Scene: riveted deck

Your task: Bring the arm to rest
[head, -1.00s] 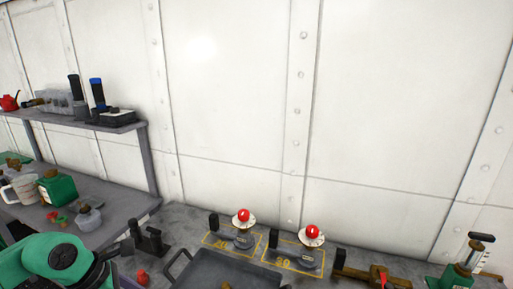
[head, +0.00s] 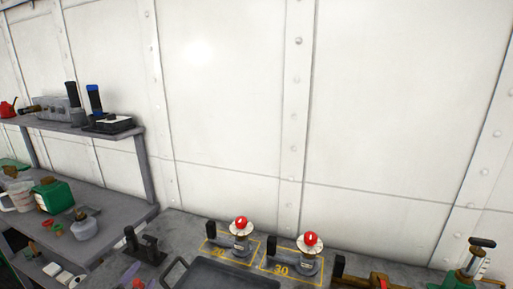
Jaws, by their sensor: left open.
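My left gripper (head: 141,278) shows only as small purple finger parts at the bottom edge, left of the dark tray. The fingers are apart and I see nothing held between them. A small red object (head: 138,284) shows close to the fingers; I cannot tell whether they touch it. The rest of my left arm is out of view. My right gripper is not in view.
A dark tray (head: 205,274) lies on the grey bench, right of a black bracket (head: 144,246). Two red-topped fixtures (head: 241,226) (head: 310,243) stand behind it in yellow outlines. A green canister (head: 53,195) stands on the left bench, below a shelf (head: 75,127).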

